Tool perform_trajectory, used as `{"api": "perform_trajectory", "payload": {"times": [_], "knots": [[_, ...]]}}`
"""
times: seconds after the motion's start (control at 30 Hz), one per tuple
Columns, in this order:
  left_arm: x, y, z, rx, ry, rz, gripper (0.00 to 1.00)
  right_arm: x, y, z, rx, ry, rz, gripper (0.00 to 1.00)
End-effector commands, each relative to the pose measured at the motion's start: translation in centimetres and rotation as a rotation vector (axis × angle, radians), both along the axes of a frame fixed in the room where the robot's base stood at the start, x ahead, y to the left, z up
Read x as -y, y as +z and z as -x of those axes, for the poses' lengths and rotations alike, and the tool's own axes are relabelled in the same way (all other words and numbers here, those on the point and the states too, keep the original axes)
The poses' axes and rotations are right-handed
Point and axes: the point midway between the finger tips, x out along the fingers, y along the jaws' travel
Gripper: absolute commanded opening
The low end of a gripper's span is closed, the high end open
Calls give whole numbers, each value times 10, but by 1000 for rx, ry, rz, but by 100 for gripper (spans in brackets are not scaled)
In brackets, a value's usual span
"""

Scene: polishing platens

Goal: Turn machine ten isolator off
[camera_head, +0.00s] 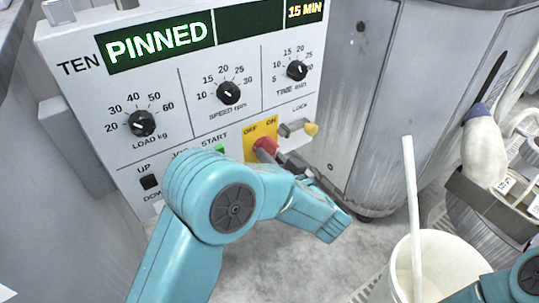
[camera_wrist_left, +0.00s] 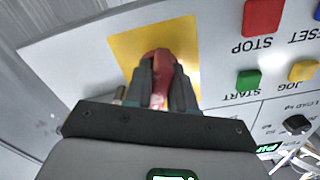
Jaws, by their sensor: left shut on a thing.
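The machine ten panel (camera_head: 75,95) is white, with "TEN" at its upper left and a lit display (camera_head: 170,38) reading "PINNED". Its isolator is a red handle (camera_head: 265,146) on a yellow plate (camera_head: 251,133) marked OFF and ON, low on the right side. My left gripper (camera_head: 272,156) reaches it from below and right. In the left wrist view my left gripper (camera_wrist_left: 161,86) is shut on the red handle (camera_wrist_left: 158,57), a dark finger on each side, over the yellow plate (camera_wrist_left: 125,48). The fingers partly hide the handle, so I cannot tell which mark it points to. My right gripper is out of view.
A lock fitting with a yellow end (camera_head: 311,128) sits just right of the isolator. The green START button (camera_head: 219,149) is to its left, partly behind my arm. A white bucket (camera_head: 440,250) with a stick stands lower right. A bottle (camera_head: 484,150) stands at far right.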

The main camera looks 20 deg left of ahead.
Motion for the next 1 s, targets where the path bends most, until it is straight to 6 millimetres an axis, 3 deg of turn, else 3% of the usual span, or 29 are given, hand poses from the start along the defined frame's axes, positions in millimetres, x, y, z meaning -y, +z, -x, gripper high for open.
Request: {"api": "perform_trajectory", "payload": {"times": [0.47,1.0], "knots": [[1,-2,-3,357,3,279,0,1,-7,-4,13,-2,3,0],[3,-1,-6,749,2,583,0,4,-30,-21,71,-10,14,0]]}}
